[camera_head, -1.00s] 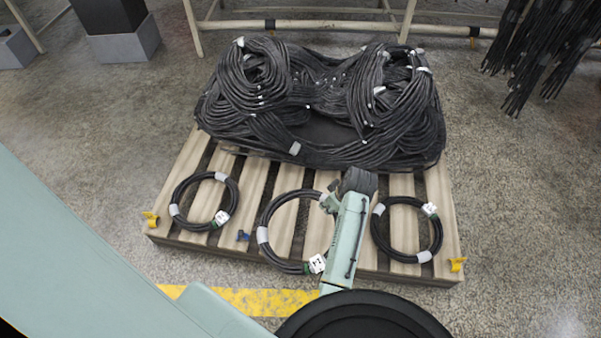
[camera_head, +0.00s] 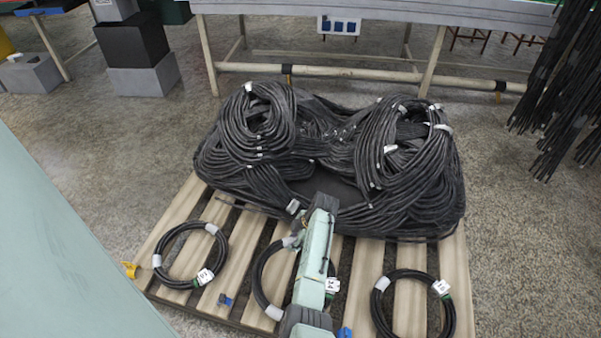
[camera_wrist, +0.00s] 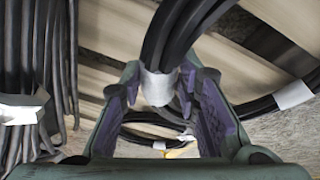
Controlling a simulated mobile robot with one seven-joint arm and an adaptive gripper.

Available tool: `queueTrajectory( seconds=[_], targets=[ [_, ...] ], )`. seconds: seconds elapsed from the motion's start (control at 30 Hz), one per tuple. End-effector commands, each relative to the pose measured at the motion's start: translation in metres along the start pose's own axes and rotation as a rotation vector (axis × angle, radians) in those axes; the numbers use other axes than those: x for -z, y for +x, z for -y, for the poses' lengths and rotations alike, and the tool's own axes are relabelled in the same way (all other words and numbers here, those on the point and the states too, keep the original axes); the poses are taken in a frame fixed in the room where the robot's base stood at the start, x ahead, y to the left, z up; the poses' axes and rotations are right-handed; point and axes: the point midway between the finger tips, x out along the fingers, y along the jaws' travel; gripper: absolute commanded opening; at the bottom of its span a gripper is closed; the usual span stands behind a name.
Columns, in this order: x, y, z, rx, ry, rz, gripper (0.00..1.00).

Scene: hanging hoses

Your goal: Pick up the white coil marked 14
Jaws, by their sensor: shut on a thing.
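A black cable coil (camera_head: 257,280) with white wraps lies at the middle of the pallet's front part. Its white tag (camera_head: 332,285) seems to read 14. My arm covers part of this coil in the head view, and my gripper's fingers are mostly hidden there. In the wrist view my gripper (camera_wrist: 160,92) is shut on the coil, with a white wrap (camera_wrist: 157,86) and the black strands between its fingers. I cannot tell whether the coil is clear of the slats.
Similar tagged coils lie to the left (camera_head: 165,255) and right (camera_head: 378,305) on the wooden pallet (camera_head: 165,222). A large heap of black hoses (camera_head: 335,150) fills the pallet's back. A table frame (camera_head: 430,60) stands behind. More hoses (camera_head: 560,95) hang at the right.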

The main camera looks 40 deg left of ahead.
Motion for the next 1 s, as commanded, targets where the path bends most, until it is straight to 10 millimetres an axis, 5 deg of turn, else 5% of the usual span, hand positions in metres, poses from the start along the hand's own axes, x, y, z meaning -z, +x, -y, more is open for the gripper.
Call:
queueTrajectory(
  seconds=[1.0],
  targets=[
    [0.034, -0.076, 0.031, -0.314, -0.129, 0.051, 0.0]
  ],
)
